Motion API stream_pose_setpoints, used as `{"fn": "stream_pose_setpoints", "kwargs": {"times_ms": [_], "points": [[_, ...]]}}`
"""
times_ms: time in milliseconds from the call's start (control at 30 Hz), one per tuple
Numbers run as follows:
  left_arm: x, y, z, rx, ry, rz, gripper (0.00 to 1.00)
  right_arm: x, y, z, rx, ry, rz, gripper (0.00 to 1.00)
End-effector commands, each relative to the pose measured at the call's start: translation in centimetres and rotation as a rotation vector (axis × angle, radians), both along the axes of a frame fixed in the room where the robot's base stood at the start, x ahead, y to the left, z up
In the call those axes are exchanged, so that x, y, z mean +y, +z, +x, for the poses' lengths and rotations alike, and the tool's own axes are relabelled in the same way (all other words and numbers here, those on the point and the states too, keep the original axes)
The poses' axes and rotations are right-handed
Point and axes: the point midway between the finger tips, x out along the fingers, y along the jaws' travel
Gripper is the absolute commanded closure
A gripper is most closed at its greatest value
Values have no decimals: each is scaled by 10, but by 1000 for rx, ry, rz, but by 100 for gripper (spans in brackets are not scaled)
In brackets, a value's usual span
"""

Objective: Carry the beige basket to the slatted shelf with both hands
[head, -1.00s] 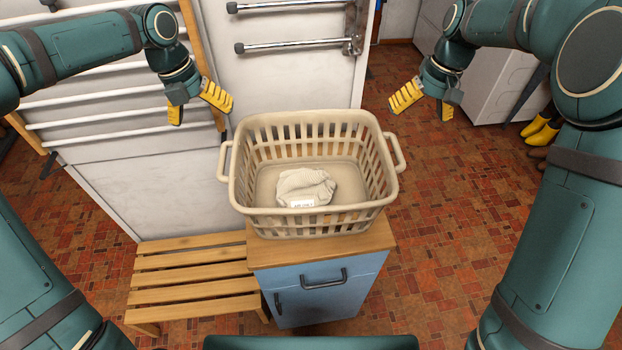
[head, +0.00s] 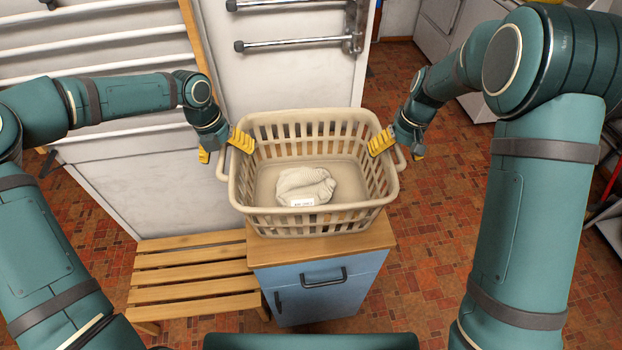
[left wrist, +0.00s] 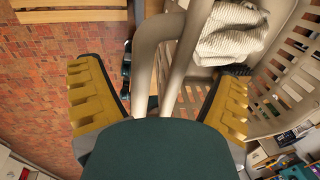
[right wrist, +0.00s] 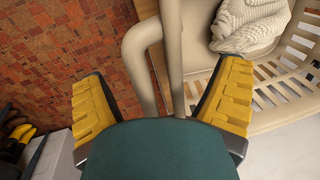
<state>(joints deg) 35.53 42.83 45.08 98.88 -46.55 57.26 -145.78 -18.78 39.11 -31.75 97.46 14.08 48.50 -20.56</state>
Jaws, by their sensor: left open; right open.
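The beige basket (head: 310,222) stands upright on a blue cabinet with a wooden top, with a pale knitted cloth (head: 305,186) inside. The slatted shelf (head: 195,282) is low, to the left of the cabinet, and its slats are bare. My left gripper (head: 224,148) is open at the basket's left handle; in the left wrist view the handle and rim (left wrist: 172,60) lie between its fingers. My right gripper (head: 396,148) is open at the right handle; in the right wrist view the handle and rim (right wrist: 172,60) lie between its fingers. Neither gripper is closed on the basket.
The blue cabinet (head: 325,290) bears the basket. A white panel with metal bars (head: 290,70) stands behind it, and a drying rack with white rails (head: 90,60) is at the back left. Tiled floor (head: 440,240) is open right of the cabinet.

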Motion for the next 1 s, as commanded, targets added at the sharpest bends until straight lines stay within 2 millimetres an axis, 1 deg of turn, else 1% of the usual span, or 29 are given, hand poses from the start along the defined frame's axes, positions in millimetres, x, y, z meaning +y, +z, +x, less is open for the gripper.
{"fn": "stream_pose_setpoints", "kwargs": {"times_ms": [100, 333, 367, 400, 467, 500, 567, 600, 1000], "points": [[-1, -3, 0, 1, 0, 0, 10, 1, -3, 0, 1, 0, 0, 10], [-1, -3, 0, 1, 1, 0, 10, 1, -3, 0, 1, -1, 0, 10], [-1, -3, 0, 1, 1, 0, 11, 1, -3, 0, 1, -1, 0, 11], [-1, -3, 0, 1, 1, 0, 25, 1, -3, 0, 1, -1, 0, 25], [-1, -3, 0, 1, 1, 0, 46, 1, -3, 0, 1, -1, 0, 46], [-1, -3, 0, 1, 1, 0, 60, 1, -3, 0, 1, -1, 0, 60], [-1, -3, 0, 1, 1, 0, 81, 1, -3, 0, 0, -1, 0, 81], [-1, -3, 0, 1, 1, 0, 90, 1, -3, 0, 0, -1, 0, 90], [-1, 0, 0, -2, 0, 0, 91, 1, 0, 0, -2, -1, 0, 91]]}}
